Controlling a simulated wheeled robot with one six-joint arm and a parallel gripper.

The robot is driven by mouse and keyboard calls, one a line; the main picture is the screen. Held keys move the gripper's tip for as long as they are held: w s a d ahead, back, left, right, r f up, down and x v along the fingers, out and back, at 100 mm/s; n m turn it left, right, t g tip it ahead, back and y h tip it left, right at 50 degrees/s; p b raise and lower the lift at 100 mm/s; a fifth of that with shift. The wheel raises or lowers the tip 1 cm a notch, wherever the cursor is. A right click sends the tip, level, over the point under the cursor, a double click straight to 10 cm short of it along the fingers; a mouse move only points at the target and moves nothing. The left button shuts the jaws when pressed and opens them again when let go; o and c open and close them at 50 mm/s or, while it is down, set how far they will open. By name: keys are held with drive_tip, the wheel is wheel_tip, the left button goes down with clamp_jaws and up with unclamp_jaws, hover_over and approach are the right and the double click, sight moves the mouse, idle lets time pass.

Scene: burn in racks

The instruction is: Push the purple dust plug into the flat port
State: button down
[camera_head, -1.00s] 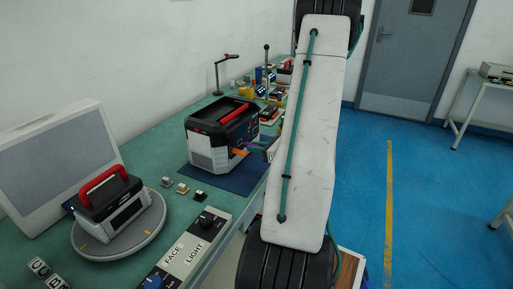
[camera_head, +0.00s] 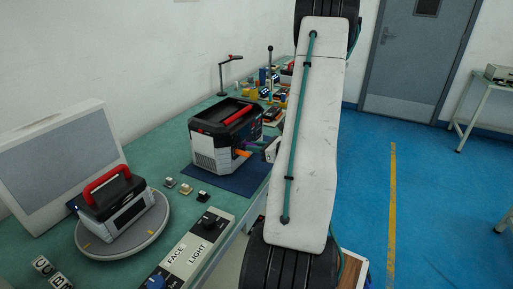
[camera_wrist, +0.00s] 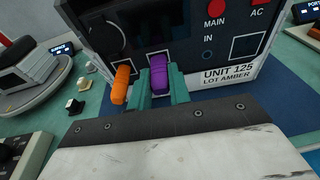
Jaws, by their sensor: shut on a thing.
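The purple dust plug (camera_wrist: 160,73) stands upright in the wrist view, against the lower front of the dark unit (camera_wrist: 180,30). My gripper (camera_wrist: 160,84), with teal fingers, is shut on it, one finger on each side. A pale port outline shows around the plug, but the opening is hidden, so I cannot tell how far in the plug sits. An orange plug (camera_wrist: 121,85) stands just left of my left finger. In the head view the unit (camera_head: 211,150) sits on the bench, and my arm hides the gripper.
Right of the purple plug the panel has a small round IN port (camera_wrist: 208,56) and a square outlined port (camera_wrist: 246,46). A red-handled device on a round turntable (camera_head: 143,241) stands left of the unit. Small blocks (camera_head: 185,188) lie between them.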

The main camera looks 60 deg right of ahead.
drive_tip(key=c, duration=1.2)
unclamp_jaws()
drive_tip(key=shift+w, duration=0.1)
drive_tip(key=shift+c, duration=0.2)
drive_tip(key=v, duration=0.7)
drive_tip(key=shift+s, duration=0.45)
